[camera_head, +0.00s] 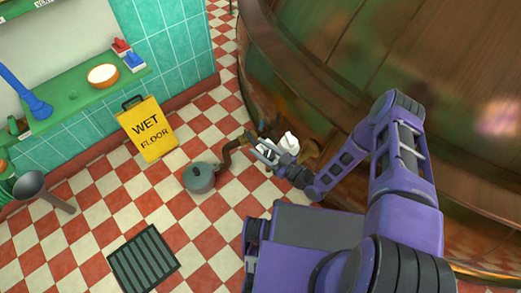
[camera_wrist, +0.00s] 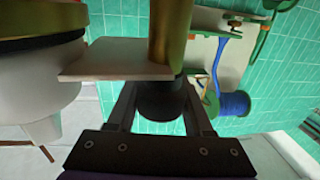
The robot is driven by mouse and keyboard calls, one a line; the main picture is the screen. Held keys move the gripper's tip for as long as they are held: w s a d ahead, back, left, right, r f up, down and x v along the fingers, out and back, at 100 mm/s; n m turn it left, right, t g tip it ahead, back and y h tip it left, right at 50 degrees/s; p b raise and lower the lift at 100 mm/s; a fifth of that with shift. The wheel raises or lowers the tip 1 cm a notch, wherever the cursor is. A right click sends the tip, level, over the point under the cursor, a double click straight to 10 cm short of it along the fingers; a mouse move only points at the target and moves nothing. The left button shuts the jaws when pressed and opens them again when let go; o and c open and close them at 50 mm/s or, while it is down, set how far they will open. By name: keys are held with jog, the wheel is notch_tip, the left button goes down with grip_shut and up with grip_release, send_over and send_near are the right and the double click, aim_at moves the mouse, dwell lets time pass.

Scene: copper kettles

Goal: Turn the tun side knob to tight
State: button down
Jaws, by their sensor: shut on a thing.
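The large copper-brown tun (camera_head: 330,95) fills the right of the head view. My gripper (camera_head: 266,151) is at its lower left side, reached by my purple arm. In the head view the knob is hidden or too small to tell from the gripper. No tight marking can be made out.
A grey-green lidded pot (camera_head: 199,177) with a brown curved pipe (camera_head: 232,147) stands close left of my gripper. A yellow wet-floor sign (camera_head: 147,128) and a dark floor grate (camera_head: 143,260) lie farther left. A white tapered part (camera_wrist: 40,95) is close left in the wrist view.

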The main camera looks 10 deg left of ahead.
jog(key=m+t+h, duration=0.4)
jog(key=t, duration=0.1)
jog(key=shift+w+d, duration=0.4)
jog(key=shift+w+d+m+t+h, duration=0.2)
jog(key=shift+m+t+h, duration=0.5)
jog(key=shift+h, duration=0.3)
jog(key=shift+w+d+m+t+h, duration=0.15)
jog(key=shift+m+t+h, duration=0.35)
jog(key=shift+m+h, duration=0.4)
jog(key=shift+s, duration=0.1)
jog(key=shift+c, duration=1.5)
grip_release()
jog(key=shift+d, duration=0.1)
